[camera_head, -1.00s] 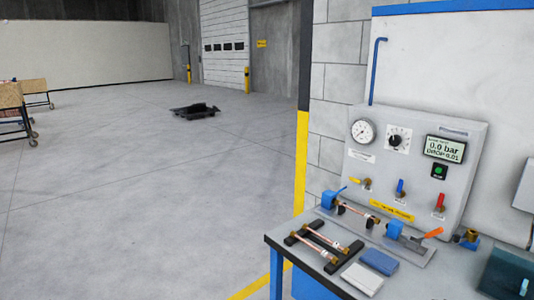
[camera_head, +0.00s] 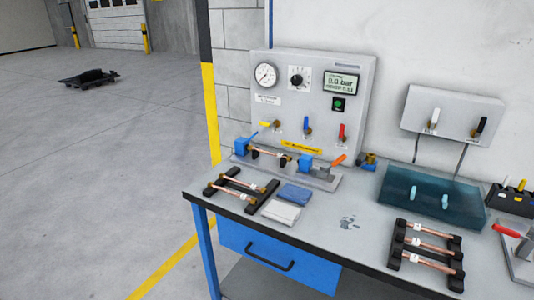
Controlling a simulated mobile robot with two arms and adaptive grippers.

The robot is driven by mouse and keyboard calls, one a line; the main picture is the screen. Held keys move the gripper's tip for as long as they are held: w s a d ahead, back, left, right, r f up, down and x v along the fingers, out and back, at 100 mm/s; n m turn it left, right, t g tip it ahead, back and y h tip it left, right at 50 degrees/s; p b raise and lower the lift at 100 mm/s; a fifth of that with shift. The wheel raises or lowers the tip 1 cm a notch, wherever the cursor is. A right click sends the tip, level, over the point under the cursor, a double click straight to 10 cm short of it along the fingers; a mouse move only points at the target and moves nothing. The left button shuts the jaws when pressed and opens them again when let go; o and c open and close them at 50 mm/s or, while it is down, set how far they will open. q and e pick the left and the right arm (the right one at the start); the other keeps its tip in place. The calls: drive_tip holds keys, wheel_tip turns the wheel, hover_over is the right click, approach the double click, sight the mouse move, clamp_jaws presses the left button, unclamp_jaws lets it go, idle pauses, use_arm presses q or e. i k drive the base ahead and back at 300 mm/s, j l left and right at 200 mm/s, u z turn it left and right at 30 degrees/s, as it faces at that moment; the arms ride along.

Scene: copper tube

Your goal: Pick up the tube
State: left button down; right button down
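Several copper tubes lie on the workbench (camera_head: 345,250). Two tubes, an upper one (camera_head: 240,183) and a lower one (camera_head: 230,193), lie across a black rack (camera_head: 264,196) at the bench's left front. Another tube (camera_head: 268,153) sits in the blue-ended test fixture (camera_head: 318,177) below the gauge panel. Three more tubes, including a middle one (camera_head: 427,245), lie across a second black rack (camera_head: 455,272) at the right front. Each of these three carries a small white label. Neither of my grippers is in view.
The gauge panel (camera_head: 310,95) reads 0.0 bar and stands at the bench's back. A blue cloth (camera_head: 294,193) and a white pad (camera_head: 281,212) lie beside the left rack. A teal tank (camera_head: 460,205) stands at the back right. Open floor (camera_head: 110,170) lies left.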

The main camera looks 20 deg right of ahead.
sight(289, 159)
drive_tip(key=z, duration=3.15)
drive_tip(key=k+j+u, duration=0.3)
drive_tip(key=j, duration=1.5)
drive_tip(key=j+u, duration=0.35)
drive_tip(key=j, duration=1.4)
drive_tip(key=i, duration=0.05)
